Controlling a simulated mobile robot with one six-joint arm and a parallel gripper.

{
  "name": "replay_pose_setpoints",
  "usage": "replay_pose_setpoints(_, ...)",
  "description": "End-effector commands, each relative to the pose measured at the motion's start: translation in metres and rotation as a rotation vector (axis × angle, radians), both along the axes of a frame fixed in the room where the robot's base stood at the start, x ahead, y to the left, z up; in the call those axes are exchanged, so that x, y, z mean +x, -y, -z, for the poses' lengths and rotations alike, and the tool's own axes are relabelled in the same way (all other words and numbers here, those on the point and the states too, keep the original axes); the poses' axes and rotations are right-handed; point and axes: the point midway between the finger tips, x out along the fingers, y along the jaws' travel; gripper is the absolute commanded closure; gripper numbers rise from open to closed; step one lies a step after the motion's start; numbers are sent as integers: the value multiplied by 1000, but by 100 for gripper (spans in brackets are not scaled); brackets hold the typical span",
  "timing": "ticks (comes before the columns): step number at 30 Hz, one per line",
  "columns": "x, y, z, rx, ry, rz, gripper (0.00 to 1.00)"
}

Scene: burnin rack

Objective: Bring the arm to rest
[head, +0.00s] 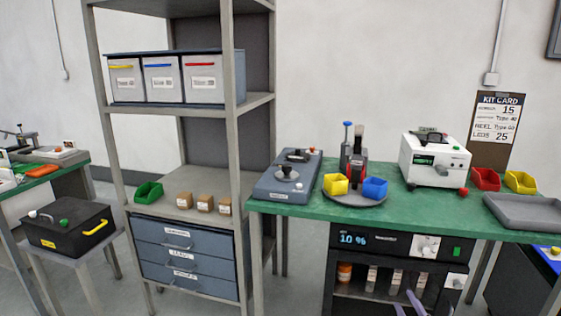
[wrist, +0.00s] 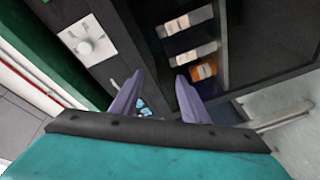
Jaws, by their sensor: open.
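My gripper (wrist: 160,85) is open, its two purple fingers spread apart in the wrist view with nothing held between them. In the head view the purple fingers (head: 412,303) show at the bottom edge, in front of the black cabinet (head: 385,229) under the green bench. The rest of my arm is out of the head view.
A shelf rack (head: 232,150) stands left. Floor shows between rack and cabinet.

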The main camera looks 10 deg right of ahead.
Motion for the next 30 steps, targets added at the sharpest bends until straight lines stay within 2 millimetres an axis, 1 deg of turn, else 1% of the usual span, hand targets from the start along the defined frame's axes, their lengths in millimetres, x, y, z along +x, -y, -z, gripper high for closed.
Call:
replay_pose_setpoints(1,8,-18,-2,13,-5,-22,58)
replay_pose_setpoints(6,27,-64,6,56,-33,-62,58)
replay_pose_setpoints(11,40,-103,19,107,-78,-72,58)
replay_pose_setpoints(16,49,-141,38,168,-149,-63,58)
replay_pose_setpoints(23,47,-188,73,260,-284,-18,58)
replay_pose_setpoints(26,41,-207,92,303,-358,15,58)
replay_pose_setpoints(30,25,-233,122,361,-480,71,58)
